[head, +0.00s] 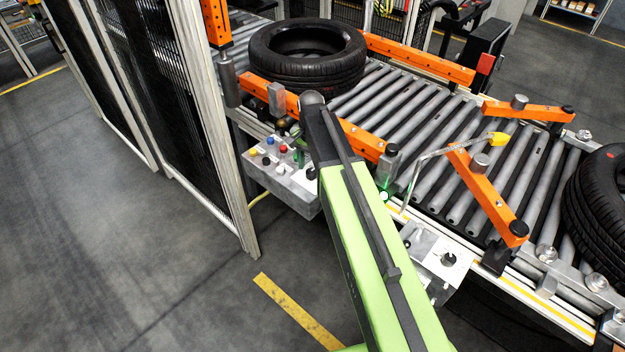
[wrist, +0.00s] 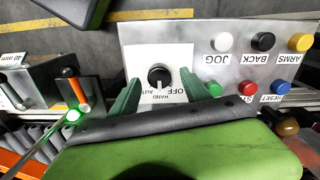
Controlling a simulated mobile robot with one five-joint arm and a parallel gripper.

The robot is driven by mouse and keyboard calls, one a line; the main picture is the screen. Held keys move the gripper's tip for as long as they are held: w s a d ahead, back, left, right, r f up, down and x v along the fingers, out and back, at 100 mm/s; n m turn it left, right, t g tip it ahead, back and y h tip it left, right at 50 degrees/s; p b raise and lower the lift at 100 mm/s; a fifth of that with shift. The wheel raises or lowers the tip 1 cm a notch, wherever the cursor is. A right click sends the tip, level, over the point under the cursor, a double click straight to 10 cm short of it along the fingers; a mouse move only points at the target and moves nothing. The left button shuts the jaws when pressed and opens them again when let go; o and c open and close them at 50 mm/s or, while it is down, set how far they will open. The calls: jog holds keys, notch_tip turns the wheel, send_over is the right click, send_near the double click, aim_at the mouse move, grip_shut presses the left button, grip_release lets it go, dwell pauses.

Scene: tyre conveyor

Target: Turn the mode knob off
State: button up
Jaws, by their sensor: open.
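The mode knob (wrist: 159,75) is round and black with a pale mark. It sits on a white plate (wrist: 145,71) lettered AUTO, HAND and OFF, which reads upside down in the wrist view. The mark points down in the picture, towards HAND. My gripper (wrist: 159,80) is open, with one green finger on each side of the knob and a gap visible to each. I cannot tell how far above the plate the fingertips are.
White JOG (wrist: 223,37), black BACK (wrist: 263,41) and yellow ARMS (wrist: 299,42) buttons are right of the knob. A wire-mesh fence (head: 165,90) stands left of the box; tyres (head: 305,57) lie on the rollers.

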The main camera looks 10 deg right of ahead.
jog(key=shift+f, duration=0.65)
jog(key=shift+r, duration=0.1)
